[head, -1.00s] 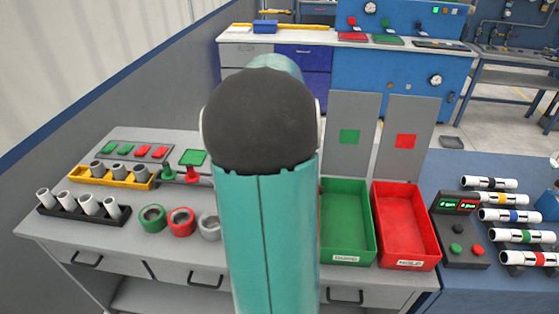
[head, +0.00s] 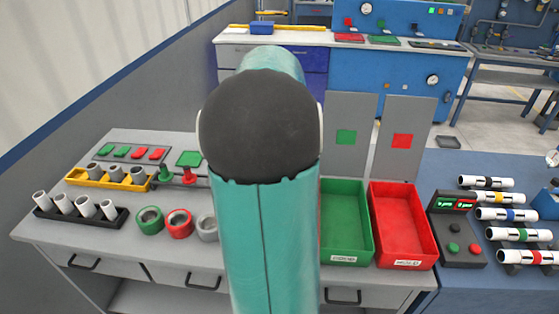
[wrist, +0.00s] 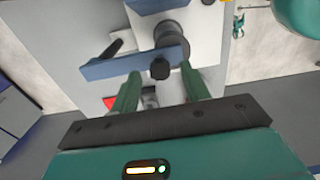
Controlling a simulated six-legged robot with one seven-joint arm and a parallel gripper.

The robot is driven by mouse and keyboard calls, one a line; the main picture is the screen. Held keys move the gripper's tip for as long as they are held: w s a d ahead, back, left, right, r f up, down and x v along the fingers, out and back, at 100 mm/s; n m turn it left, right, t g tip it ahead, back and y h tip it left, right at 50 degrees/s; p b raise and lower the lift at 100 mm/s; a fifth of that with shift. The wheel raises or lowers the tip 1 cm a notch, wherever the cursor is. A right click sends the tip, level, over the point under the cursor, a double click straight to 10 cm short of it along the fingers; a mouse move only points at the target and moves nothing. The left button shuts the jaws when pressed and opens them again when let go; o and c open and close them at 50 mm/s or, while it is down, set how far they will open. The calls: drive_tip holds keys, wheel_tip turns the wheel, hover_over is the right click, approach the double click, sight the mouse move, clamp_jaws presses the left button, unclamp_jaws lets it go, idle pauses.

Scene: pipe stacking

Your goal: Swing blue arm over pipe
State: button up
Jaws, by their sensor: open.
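In the wrist view the blue arm (wrist: 108,67) is a flat bar running across the picture ahead of my gripper (wrist: 161,71). A black round knob (wrist: 159,69) sits on its front, between my two green fingers in the picture. My fingers are apart, with the knob framed between their tips; I cannot tell whether either touches it. A dark cylinder (wrist: 171,34) shows behind the bar's right end. I cannot tell whether it is the pipe or a fixture part. In the head view my own arm fills the middle and my gripper is hidden.
In the head view a grey bench holds a green bin (head: 343,226), a red bin (head: 400,226), a yellow rack (head: 108,178) and a black rack (head: 78,212) of short pipes. Several white pipes (head: 508,214) lie on the blue bench at right.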

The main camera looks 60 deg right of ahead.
wheel_tip(320, 180, up, 10)
drive_tip(key=shift+r, duration=0.15)
idle(0.6)
drive_tip(key=w+a+m+t, duration=0.1)
drive_tip(key=w+a, duration=0.2)
drive_tip(key=a, duration=0.4)
drive_tip(key=w+a+t, duration=0.1)
drive_tip(key=w+a, duration=0.2)
drive_tip(key=a, duration=0.3)
drive_tip(key=s+a+f+m+t, duration=0.1)
drive_tip(key=s+a+f+m, duration=0.1)
drive_tip(key=a, duration=1.3)
drive_tip(key=s+a+f+m+t, duration=0.1)
drive_tip(key=a+f, duration=0.3)
drive_tip(key=a, duration=1)
drive_tip(key=shift+s+a+m+t, duration=0.4)
drive_tip(key=shift+s+t, duration=0.25)
drive_tip(key=shift+t, duration=0.15)
drive_tip(key=shift+d, duration=0.1)
drive_tip(key=shift+c, duration=1.1)
drive_tip(key=shift+d, duration=0.15)
